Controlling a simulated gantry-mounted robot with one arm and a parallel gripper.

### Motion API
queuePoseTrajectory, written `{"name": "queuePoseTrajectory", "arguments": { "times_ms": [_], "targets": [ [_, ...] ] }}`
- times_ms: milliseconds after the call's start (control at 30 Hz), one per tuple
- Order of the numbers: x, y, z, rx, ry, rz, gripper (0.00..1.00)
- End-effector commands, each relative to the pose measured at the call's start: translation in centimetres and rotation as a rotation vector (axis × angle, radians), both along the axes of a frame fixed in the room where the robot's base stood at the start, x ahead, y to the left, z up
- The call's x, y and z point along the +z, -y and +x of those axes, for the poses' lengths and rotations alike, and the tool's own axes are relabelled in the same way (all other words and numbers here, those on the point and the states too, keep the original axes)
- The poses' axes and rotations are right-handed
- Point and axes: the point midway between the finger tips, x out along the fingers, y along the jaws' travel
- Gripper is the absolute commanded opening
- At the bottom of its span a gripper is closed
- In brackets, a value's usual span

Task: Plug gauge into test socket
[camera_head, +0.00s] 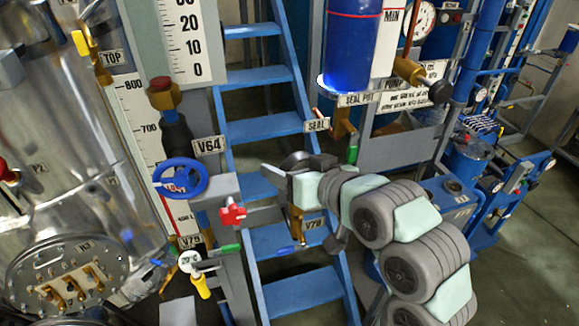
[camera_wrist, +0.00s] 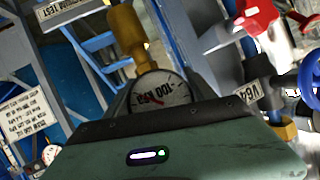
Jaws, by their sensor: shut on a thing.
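The gauge (camera_wrist: 162,92) shows in the wrist view as a round white dial marked in kPa, upside down, with a brass stem (camera_wrist: 127,32) pointing up and away from my gripper. My gripper (camera_head: 276,172) is shut on the gauge and holds it in the air in front of the blue stairs in the head view. There, a dark round edge of the gauge (camera_head: 296,160) shows behind the gripper. A sign ending in "TEST" (camera_wrist: 72,10) is upside down at the top left of the wrist view. I cannot make out the test socket itself in either view.
Blue stairs (camera_head: 258,131) rise behind the gripper. A red valve handle (camera_head: 232,213) and a blue handwheel (camera_head: 180,177) stand to its left. A SEAL label (camera_head: 317,124) and brass pipework (camera_head: 343,122) are close at upper right. A steel vessel (camera_head: 70,130) fills the left.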

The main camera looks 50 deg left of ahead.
Motion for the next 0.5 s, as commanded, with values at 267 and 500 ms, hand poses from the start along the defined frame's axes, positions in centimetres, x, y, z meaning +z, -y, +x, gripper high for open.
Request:
{"name": "queuePoseTrajectory", "arguments": {
  "times_ms": [267, 500],
  "targets": [
    [-0.8, 0.0, 0.0, 0.0, 0.0, 0.001, 0.17],
    [-1.4, 0.0, 0.0, 0.0, 0.0, 0.001, 0.17]
  ]
}}
